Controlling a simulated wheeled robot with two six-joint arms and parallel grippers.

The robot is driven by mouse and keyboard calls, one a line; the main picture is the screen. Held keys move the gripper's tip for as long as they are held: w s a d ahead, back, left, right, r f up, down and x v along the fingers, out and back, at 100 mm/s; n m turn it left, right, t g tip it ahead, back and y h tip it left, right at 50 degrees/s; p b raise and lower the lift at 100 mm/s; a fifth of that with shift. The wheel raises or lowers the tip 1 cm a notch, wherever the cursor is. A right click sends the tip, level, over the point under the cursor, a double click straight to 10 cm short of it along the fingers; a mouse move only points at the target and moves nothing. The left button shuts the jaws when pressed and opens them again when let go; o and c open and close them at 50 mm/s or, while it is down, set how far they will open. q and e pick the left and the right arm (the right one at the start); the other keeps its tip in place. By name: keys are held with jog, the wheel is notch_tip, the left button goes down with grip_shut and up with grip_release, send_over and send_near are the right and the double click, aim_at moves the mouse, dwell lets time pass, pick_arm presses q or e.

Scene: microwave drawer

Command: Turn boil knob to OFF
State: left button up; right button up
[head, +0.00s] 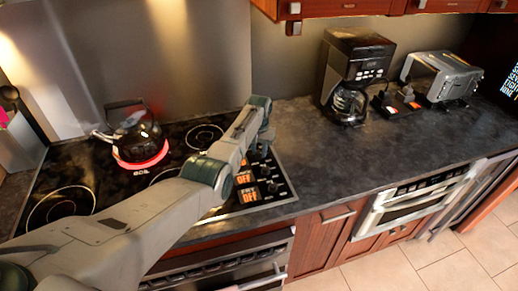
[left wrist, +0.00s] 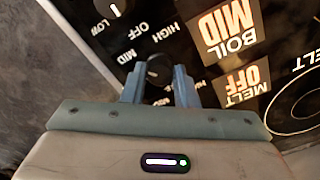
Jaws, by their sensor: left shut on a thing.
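The boil knob (left wrist: 157,70) is a small dark round knob on the black stove panel, between the two fingers of my left gripper (left wrist: 158,88) in the left wrist view. The fingers are shut on it. Next to it a lit display (left wrist: 228,28) reads BOIL MID. In the head view, my left arm reaches over the cooktop and the left gripper (head: 262,142) is at the far end of the control panel, where the arm hides most of the knob. My right gripper is not in view.
A black kettle (head: 137,137) stands on a glowing red burner at the left. A second knob (left wrist: 108,8) and a MELT OFF display (left wrist: 242,85) are near the gripper. A coffee maker (head: 350,75) and toaster (head: 440,75) stand further right.

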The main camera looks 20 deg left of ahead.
pick_arm(q)
jog(key=n, duration=0.3)
jog(key=shift+w+r, duration=0.1)
jog(key=shift+r, duration=0.1)
jog(key=n, duration=0.4)
jog(key=shift+p, duration=0.4)
jog(key=n, duration=0.8)
jog(key=shift+a+n+p, duration=0.1)
jog(key=shift+n+p, duration=0.2)
jog(key=n, duration=0.3)
jog(key=shift+n, duration=0.3)
jog(key=n, duration=0.3)
jog(key=shift+w+n, duration=0.1)
jog(key=shift+n, duration=0.2)
jog(key=n, duration=0.5)
